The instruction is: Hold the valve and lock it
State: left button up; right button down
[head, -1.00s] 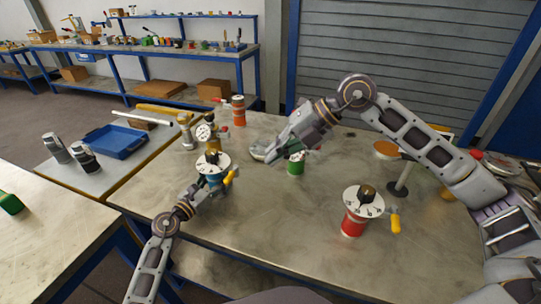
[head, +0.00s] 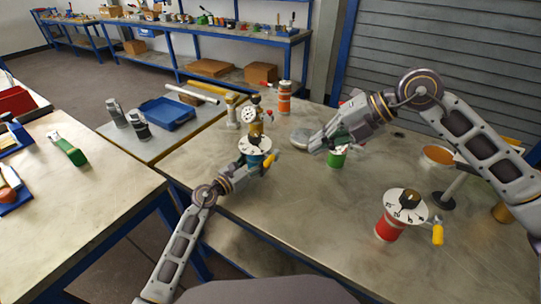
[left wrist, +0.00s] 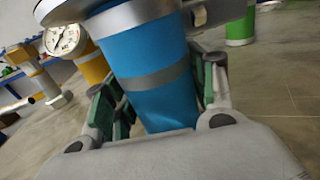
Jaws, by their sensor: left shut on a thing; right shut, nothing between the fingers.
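A blue vessel (left wrist: 150,75) fills the middle of the left wrist view. In the head view it stands on the table, with a white dial (head: 256,145) on top and a yellow handle (head: 270,163) at its side. My left gripper (head: 250,171) is shut on the blue vessel; in the left wrist view its green-padded fingers (left wrist: 165,95) press on both sides of the body. My right gripper (head: 317,145) is shut and empty, above the table to the right of the blue vessel, close to a green vessel (head: 337,160) that it partly hides.
A red vessel (head: 388,229) with a white dial and yellow handle stands at front right. A yellow vessel with a gauge (head: 249,115) stands just behind the blue one. An orange vessel (head: 284,100) is farther back. The table's front middle (head: 300,220) is clear.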

dwell(0.5)
pick_arm(q)
jog(key=o, duration=1.3)
jog(key=shift+s+a, duration=0.15)
jog(key=shift+v, duration=5.8)
jog(key=shift+r, duration=0.15)
notch_tip(320, 180, up, 9)
jog(key=p, duration=0.9)
jog(key=shift+r+p, duration=0.4)
jog(key=shift+p, duration=0.15)
jog(key=shift+f, duration=0.1)
